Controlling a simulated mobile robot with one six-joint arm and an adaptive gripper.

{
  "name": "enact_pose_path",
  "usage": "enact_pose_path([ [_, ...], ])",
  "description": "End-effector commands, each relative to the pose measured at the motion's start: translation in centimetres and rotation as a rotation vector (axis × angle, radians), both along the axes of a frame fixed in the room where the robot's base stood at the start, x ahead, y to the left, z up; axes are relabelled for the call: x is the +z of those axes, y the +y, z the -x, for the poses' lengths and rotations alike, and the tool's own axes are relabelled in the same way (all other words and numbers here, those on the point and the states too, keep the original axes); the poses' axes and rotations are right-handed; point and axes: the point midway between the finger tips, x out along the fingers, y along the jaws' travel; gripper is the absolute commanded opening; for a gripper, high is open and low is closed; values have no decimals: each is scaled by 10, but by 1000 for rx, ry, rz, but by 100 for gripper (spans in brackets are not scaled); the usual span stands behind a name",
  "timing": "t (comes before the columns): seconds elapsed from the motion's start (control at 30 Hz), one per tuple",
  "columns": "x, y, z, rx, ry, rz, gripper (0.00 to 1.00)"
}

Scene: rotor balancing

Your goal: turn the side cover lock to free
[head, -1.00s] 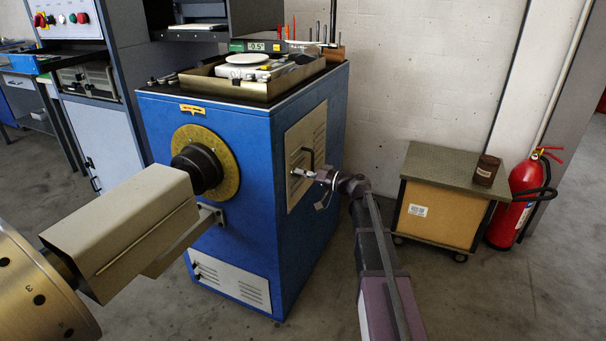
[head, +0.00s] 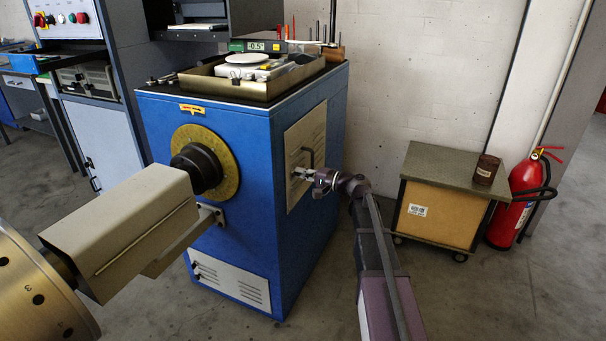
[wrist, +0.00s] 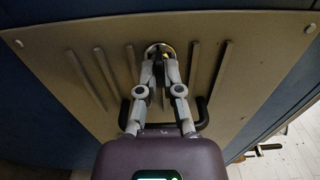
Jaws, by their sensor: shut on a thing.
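The side cover (head: 305,135) is a beige vented panel on the right side of the blue machine cabinet. It also fills much of the wrist view (wrist: 215,45). Its lock (wrist: 158,48) is a small round fitting with a pale rim and a bit of yellow. My gripper (wrist: 159,60) is shut on the lock, and the fingertips hide most of it, so I cannot read its position. In the head view my gripper (head: 297,173) meets the cover just below its black handle, where the lock is too small to make out.
The black handle (wrist: 124,112) on the cover passes close beside my gripper. A wheeled cabinet (head: 437,222) with a brown jar on top and a red fire extinguisher (head: 519,203) stand to the right. The floor between is clear apart from my arm.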

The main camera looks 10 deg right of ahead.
Motion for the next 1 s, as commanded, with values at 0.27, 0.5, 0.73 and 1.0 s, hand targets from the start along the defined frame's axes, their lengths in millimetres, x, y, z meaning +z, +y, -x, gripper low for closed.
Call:
enact_pose_path([
  [0.27, -1, 3, 3, 10, 12, -7, 0],
  [0.5, -1, 3, 3, 10, 12, -6, 26],
  [0.73, 0, 2, 1, 5, 11, -7, 43],
  [1.0, 0, 0, 2, 2, 10, -6, 43],
])
